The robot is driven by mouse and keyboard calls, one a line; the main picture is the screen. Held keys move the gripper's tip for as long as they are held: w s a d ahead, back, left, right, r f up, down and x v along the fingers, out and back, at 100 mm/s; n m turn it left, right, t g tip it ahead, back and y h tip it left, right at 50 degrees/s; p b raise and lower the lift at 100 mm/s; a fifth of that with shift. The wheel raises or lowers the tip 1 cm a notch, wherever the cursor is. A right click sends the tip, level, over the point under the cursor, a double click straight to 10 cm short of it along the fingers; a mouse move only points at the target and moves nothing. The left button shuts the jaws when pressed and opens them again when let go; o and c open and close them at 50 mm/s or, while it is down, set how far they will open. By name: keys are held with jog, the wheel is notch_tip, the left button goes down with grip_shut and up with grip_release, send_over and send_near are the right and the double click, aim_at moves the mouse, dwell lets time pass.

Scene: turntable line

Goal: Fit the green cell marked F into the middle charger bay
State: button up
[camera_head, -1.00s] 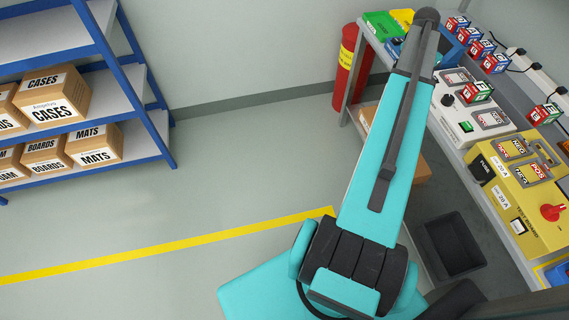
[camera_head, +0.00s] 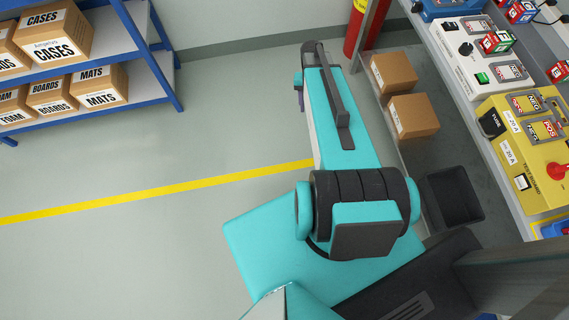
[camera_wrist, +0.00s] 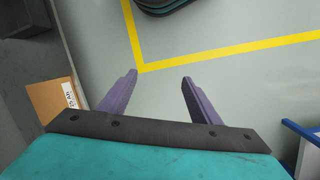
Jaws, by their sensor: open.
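The white charger unit (camera_head: 465,50) stands on the bench at the right in the head view, with a green button on its front. A green-and-red cell (camera_head: 497,42) sits on it between two bays that look empty. Another green-and-red cell (camera_head: 558,72) is at the right picture edge. The letters on both are too small to read, so I cannot tell which is F. My gripper (camera_wrist: 160,76) is open and empty in the wrist view, with bare floor between its purple fingers. It is away from the bench and both cells.
A yellow test board (camera_head: 515,150) with a red knob stands nearer on the bench. More cells (camera_head: 520,10) lie at the back. Cardboard boxes (camera_head: 413,115) and a black bin (camera_head: 453,196) are below. A blue shelf rack (camera_head: 165,60) stands left; open floor lies between.

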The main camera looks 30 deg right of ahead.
jog(key=s+a+f+n+g, duration=0.1)
jog(key=s+a+f+n, duration=0.2)
jog(key=s+a, duration=0.7)
jog(key=s+a+f+n+g, duration=0.2)
jog(key=s+a+f+n, duration=0.2)
jog(key=s+a+f, duration=0.3)
jog(key=s+a, duration=0.3)
jog(key=a, duration=0.2)
jog(key=shift+a+f, duration=0.2)
jog(key=shift+f, duration=0.05)
dwell(0.5)
